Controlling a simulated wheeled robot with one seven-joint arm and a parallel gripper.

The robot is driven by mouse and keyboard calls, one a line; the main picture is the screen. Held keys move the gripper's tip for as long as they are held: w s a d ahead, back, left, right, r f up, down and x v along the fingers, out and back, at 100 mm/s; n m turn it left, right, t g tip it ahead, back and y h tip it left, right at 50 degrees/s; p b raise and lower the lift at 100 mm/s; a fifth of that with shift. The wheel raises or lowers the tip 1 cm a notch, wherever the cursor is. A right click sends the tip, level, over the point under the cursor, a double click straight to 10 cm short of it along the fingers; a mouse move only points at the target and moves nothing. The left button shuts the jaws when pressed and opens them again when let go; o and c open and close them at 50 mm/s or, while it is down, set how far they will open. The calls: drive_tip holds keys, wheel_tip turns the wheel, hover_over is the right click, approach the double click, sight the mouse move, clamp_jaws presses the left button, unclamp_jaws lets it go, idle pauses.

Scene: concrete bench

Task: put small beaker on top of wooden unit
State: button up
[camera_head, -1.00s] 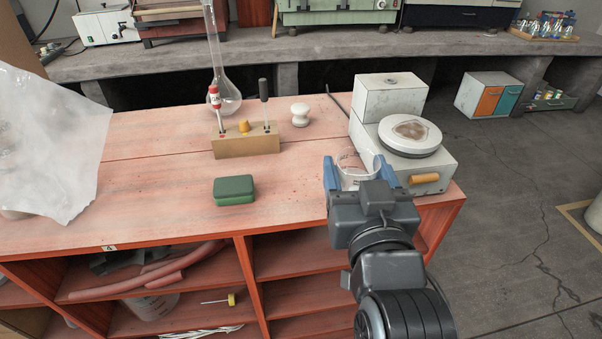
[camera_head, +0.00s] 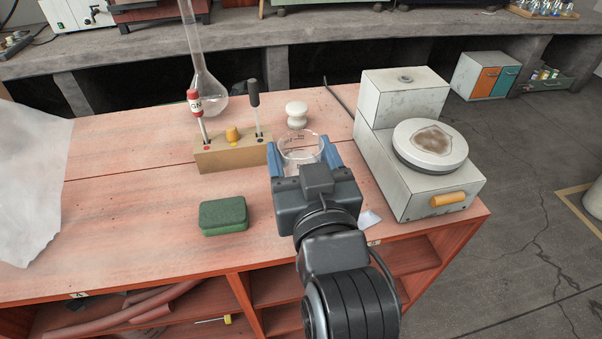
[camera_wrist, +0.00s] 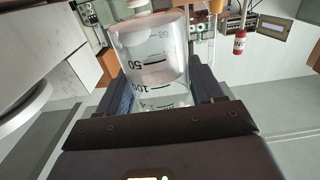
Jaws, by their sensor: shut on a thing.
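The small beaker (camera_head: 300,148) is clear glass with dark graduation marks. My gripper (camera_head: 304,160) is shut on it, with one blue finger on each side. In the wrist view the beaker (camera_wrist: 150,62) fills the space between the fingers (camera_wrist: 165,90). The wooden unit (camera_head: 120,205) is the reddish bench-height cabinet with open shelves below. The beaker is over its top, between the wooden block and the white device. I cannot tell whether its base touches the surface, as my gripper hides it.
A wooden block (camera_head: 232,155) with two rods stands left of the beaker, before a tall flask (camera_head: 208,85). A white knob (camera_head: 297,115) is behind. A white balance-like device (camera_head: 405,150) stands right. A green box (camera_head: 223,215) is front left. A white paper scrap (camera_head: 369,218) lies near the front edge.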

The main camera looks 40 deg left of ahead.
drive_tip(key=shift+f, duration=1.85)
drive_tip(key=shift+f, duration=0.15)
drive_tip(key=o, duration=1.1)
drive_tip(key=shift+o, duration=0.2)
drive_tip(key=shift+d, duration=0.15)
drive_tip(key=b+v, duration=0.1)
drive_tip(key=v, duration=1)
drive_tip(key=shift+s+d, duration=0.25)
drive_tip(key=shift+s, duration=0.1)
